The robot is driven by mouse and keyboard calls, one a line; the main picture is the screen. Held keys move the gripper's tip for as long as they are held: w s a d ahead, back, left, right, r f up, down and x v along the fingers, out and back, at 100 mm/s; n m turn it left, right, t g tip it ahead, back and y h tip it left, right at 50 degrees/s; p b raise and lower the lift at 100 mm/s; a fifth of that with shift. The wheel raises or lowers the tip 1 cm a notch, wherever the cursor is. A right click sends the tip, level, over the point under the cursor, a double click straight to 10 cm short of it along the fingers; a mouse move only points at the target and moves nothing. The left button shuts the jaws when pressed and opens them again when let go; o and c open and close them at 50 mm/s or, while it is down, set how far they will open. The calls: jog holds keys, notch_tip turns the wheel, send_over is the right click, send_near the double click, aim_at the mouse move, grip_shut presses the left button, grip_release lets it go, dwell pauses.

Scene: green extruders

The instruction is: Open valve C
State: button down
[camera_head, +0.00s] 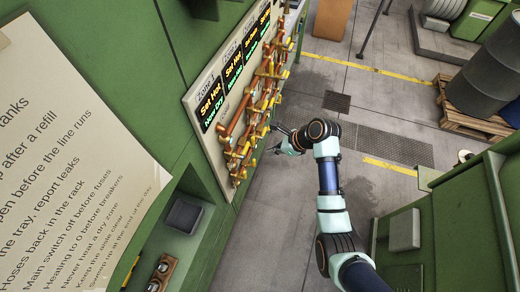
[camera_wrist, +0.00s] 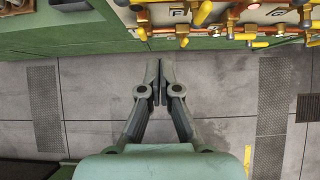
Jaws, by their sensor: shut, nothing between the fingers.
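A panel of copper pipes with yellow-handled valves (camera_head: 262,90) is on the green cabinet in the head view. Its lower edge shows at the top of the wrist view, with several yellow handles (camera_wrist: 245,37) and orange pipe parts. Two small white labels show there, one seemingly F (camera_wrist: 179,13); I cannot make out which valve is C. My gripper (camera_wrist: 158,68) is shut and empty, its fingertips just short of the handles in the picture. In the head view my gripper (camera_head: 277,140) is beside the lower part of the panel; I cannot tell whether it touches anything.
A sign with lit zone readouts (camera_head: 221,84) is on the panel. A paper notice (camera_head: 65,160) hangs on the cabinet at left. A dark drum (camera_head: 487,75) stands on a wooden pallet (camera_head: 468,117) at right. The grey aisle floor (camera_head: 265,222) is clear.

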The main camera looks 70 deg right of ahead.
aim_at(245, 150)
jog(key=w+f, duration=0.4)
jog(key=w, duration=0.4)
